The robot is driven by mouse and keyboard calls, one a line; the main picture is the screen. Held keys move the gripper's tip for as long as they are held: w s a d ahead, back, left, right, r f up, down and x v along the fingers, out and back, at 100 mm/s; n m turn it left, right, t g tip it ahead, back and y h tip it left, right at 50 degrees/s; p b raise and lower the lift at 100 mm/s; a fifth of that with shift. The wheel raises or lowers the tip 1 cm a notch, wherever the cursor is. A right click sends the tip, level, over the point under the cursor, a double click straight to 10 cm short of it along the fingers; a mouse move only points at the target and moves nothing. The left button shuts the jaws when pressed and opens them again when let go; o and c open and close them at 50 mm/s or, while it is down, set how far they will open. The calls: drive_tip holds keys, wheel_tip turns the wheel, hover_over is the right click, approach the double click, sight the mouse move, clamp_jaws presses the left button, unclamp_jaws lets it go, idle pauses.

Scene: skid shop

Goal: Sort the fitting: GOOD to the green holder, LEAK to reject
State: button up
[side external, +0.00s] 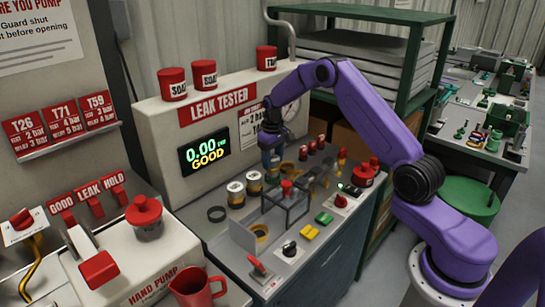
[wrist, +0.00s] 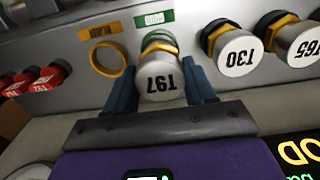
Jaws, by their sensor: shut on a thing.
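My gripper (wrist: 162,88) is shut on a metal fitting (wrist: 160,82) with a white face marked T97, upside down in the wrist view. A green holder ring (wrist: 158,36) shows just behind the fitting, below a green label. I cannot tell whether the fitting is seated in it or just above it. In the side view my gripper (side external: 270,150) is low in front of the leak tester (side external: 180,125), and the fitting is hard to make out there.
An empty yellow ring (wrist: 106,58) lies left of the held fitting. Fittings T30 (wrist: 236,54) and T65 (wrist: 303,46) stand close on the right.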

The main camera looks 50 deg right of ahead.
drive_tip(key=shift+f, duration=1.15)
idle(0.9)
drive_tip(key=o, duration=0.9)
drive_tip(key=shift+o, duration=0.2)
drive_tip(key=o, duration=0.3)
drive_tip(key=shift+o, duration=0.2)
drive_tip(key=shift+r, duration=1.55)
drive_tip(key=shift+r, duration=2.95)
